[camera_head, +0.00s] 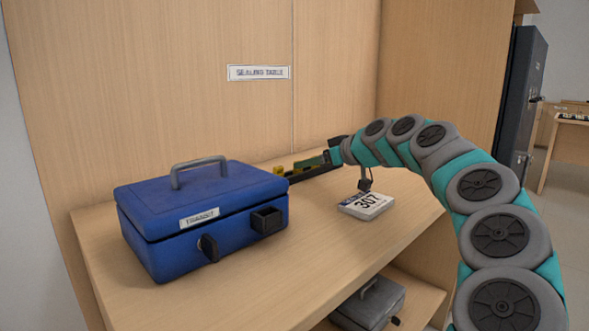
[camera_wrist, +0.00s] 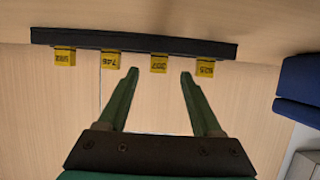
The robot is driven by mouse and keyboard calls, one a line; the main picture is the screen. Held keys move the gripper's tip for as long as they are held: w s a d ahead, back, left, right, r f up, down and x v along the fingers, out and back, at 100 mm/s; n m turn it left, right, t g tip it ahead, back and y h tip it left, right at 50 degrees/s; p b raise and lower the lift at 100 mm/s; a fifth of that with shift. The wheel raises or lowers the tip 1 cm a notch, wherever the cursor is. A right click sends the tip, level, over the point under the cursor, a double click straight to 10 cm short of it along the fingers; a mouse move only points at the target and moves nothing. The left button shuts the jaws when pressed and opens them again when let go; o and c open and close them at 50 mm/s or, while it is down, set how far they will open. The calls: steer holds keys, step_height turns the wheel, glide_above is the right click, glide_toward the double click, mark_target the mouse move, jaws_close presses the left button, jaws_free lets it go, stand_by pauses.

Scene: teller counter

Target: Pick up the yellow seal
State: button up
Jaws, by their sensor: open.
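Several yellow seals hang in a row along a black rack (camera_wrist: 180,43) in the wrist view. Each has a dark number, seen upside down and small. My gripper (camera_wrist: 160,72) is open and empty, its green fingers pointing at the rack. One yellow seal (camera_wrist: 158,63), whose number looks like 307, lies between the fingertip lines, just at or beyond the tips. Another yellow seal (camera_wrist: 112,61) is left of the left fingertip, and one more (camera_wrist: 205,69) is right of the right fingertip. In the head view my gripper (camera_head: 328,158) partly covers the rack.
A blue lockbox (camera_head: 165,245) with a handle stands at the left of the wooden table. A white card (camera_head: 352,208) reading 307 lies right of it, below my arm. A grey case (camera_head: 372,305) sits on the lower shelf. The table's front middle is clear.

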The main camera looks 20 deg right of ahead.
steer(key=x, duration=0.6)
steer(key=shift+r, duration=0.2)
jaws_close()
stand_by(0.4)
